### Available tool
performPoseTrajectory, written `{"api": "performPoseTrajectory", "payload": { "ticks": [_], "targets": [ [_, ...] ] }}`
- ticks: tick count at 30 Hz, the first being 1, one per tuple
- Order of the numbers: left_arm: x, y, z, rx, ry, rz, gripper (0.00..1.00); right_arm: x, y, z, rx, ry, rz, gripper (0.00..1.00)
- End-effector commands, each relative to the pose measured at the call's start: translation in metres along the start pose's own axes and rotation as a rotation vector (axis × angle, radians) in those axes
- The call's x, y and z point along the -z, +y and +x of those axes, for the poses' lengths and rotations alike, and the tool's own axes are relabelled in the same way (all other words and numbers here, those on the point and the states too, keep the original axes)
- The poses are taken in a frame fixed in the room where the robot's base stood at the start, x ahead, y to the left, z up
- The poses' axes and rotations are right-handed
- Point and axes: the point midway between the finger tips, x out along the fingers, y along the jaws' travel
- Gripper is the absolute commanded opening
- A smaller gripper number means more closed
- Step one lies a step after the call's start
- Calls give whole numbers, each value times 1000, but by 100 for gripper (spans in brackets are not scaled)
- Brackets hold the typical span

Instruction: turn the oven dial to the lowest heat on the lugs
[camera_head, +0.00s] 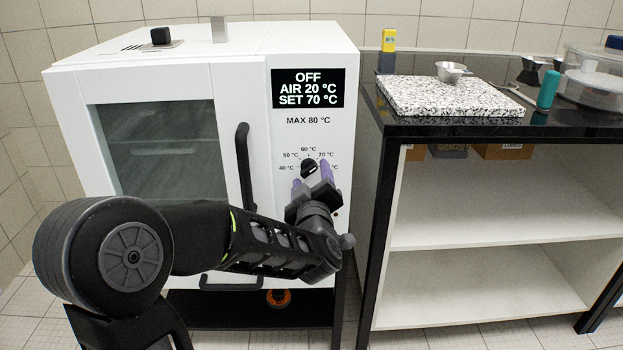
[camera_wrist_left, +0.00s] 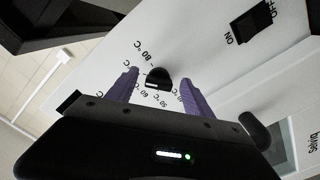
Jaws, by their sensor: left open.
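The white oven (camera_head: 181,69) stands at the left with its glass door shut. Its display (camera_head: 308,88) reads OFF, AIR 20 °C, SET 70 °C. The black dial (camera_head: 309,168) sits below the MAX 80 °C label, within a ring of heat marks from 40 °C upward. My left gripper (camera_head: 312,178) is open in front of the dial, with purple fingers. In the left wrist view, the dial (camera_wrist_left: 158,78) lies between the spread fingertips (camera_wrist_left: 158,76), with a gap on both sides. Part of the scale is hidden behind the gripper. My right gripper is not in view.
The black door handle (camera_head: 246,165) stands out left of the dial. An ON/OFF switch (camera_wrist_left: 251,22) shows in the wrist view. At right, a black-topped bench (camera_head: 450,128) bears a speckled slab (camera_head: 425,100), a small metal bowl (camera_head: 450,71) and a teal bottle (camera_head: 548,90).

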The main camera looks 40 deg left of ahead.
Motion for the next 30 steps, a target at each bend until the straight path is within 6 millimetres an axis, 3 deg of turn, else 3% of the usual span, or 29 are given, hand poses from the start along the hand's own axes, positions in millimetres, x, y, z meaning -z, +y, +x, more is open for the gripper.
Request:
{"api": "performPoseTrajectory", "payload": {
  "ticks": [8,19,30],
  "targets": [
    [1,2,-15,-2,0,-1,60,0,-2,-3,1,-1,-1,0],
    [0,1,-71,-1,-1,0,60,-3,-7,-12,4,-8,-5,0],
    [0,0,-78,0,0,0,60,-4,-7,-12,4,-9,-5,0]
  ]
}}
